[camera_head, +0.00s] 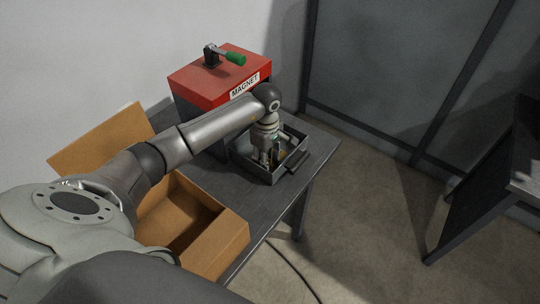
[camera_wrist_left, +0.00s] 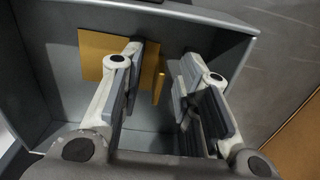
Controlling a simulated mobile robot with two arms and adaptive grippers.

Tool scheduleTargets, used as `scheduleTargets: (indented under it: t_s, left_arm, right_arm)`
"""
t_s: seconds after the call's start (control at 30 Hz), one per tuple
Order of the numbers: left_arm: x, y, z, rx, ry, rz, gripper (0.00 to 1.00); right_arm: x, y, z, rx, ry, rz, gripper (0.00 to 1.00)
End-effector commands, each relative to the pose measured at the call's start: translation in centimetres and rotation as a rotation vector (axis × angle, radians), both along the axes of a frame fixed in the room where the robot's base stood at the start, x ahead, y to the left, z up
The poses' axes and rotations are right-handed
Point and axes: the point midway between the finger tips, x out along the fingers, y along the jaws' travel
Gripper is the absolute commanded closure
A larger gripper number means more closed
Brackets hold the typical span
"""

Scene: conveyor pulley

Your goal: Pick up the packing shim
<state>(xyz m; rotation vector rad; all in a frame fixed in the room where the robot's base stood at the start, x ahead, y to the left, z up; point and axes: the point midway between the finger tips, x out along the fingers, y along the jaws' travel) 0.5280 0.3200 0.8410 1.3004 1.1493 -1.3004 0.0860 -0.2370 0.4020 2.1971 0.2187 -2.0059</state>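A flat ochre-yellow plate (camera_wrist_left: 96,54), which may be the packing shim, stands in the grey tray in the left wrist view, partly hidden by the left-hand finger. A narrow yellow strip (camera_wrist_left: 158,88) shows between the fingers; I cannot tell whether it belongs to the same plate. My left gripper (camera_wrist_left: 165,63) is open, pointing down into the tray, its fingers apart. Dark grey plate-like pieces (camera_wrist_left: 186,82) show by the right-hand finger; contact is unclear. In the head view my left gripper (camera_head: 265,158) is inside the tray (camera_head: 272,181). My right gripper is not in view.
The tray stands on a dark table (camera_head: 318,157) near its right edge. An open cardboard box (camera_head: 222,249) lies in front, below my left arm.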

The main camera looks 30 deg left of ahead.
Motion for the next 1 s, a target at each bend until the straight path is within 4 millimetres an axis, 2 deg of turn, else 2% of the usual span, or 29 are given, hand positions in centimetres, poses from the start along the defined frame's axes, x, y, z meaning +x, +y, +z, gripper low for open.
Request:
scheduleTargets:
  t_s: [0.23,0.5,1.0]
  left_arm:
    - [0.02,-0.02,-0.28,-0.001,-0.001,0.0,0.7]
    - [0.02,-0.02,-0.25,-0.001,-0.001,0.0,1.0]
    - [0.08,0.02,0.41,0.001,-0.003,0.0,1.0]
  right_arm:
    - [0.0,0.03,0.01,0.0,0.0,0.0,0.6]
    - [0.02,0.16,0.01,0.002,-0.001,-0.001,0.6]
    - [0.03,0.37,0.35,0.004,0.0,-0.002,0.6]
